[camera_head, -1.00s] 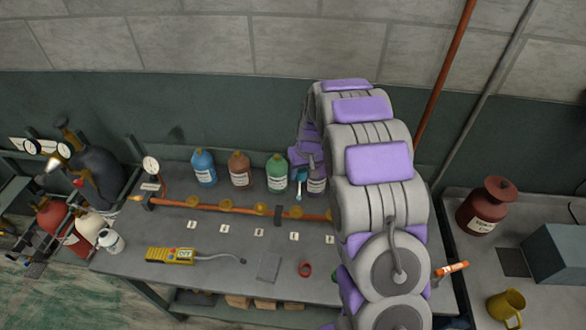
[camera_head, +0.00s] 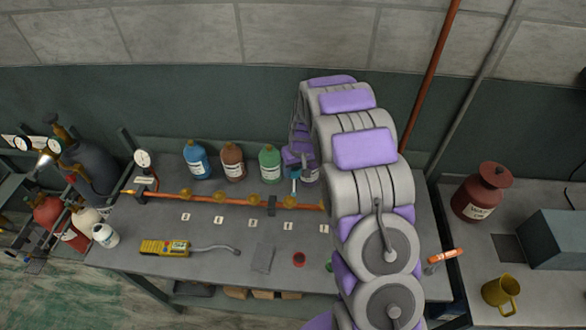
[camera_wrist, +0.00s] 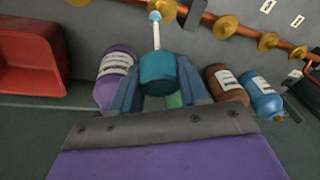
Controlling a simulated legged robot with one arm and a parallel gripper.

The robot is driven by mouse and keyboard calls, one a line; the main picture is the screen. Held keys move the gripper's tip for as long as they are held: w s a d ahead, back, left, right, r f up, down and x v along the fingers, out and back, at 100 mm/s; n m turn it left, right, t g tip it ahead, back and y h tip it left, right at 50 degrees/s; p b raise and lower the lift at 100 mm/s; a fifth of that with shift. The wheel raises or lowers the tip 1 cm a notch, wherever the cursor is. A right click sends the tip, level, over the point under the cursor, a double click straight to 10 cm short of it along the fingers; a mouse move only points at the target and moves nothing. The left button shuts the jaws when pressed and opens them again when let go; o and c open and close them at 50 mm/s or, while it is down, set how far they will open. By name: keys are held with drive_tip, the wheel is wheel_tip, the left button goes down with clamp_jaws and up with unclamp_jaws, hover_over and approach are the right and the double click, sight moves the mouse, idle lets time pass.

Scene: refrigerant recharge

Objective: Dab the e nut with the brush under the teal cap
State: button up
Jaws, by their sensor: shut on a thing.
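My gripper (camera_wrist: 160,92) is shut on the teal cap (camera_wrist: 158,73). A thin brush with a white stem (camera_wrist: 156,36) sticks out of the cap, away from my gripper. Its pale tip (camera_wrist: 155,16) overlaps a gold nut (camera_wrist: 163,9) in the wrist view; I cannot tell whether they touch. Another gold nut (camera_wrist: 80,2) is cut off at the top left edge. In the head view the cap (camera_head: 295,173) hangs in front of the bottles, near the copper pipe (camera_head: 235,199). The nut labels are too small to read, and my arm hides the pipe's right end.
A purple bottle (camera_wrist: 115,80) stands beside my gripper. Green (camera_head: 269,163), brown (camera_head: 232,162) and blue (camera_head: 196,160) bottles stand behind the pipe. A dark bracket (camera_head: 271,206) holds the pipe. A yellow meter (camera_head: 164,248) lies at the front. A red bin (camera_wrist: 32,62) shows in the wrist view.

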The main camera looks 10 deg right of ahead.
drive_tip(key=shift+a+f, duration=0.25)
drive_tip(key=shift+f, duration=0.1)
drive_tip(key=shift+a+f, duration=0.15)
drive_tip(key=shift+f, duration=0.1)
drive_tip(key=shift+a+b, duration=0.25)
drive_tip(key=shift+b, duration=0.1)
idle(1.6)
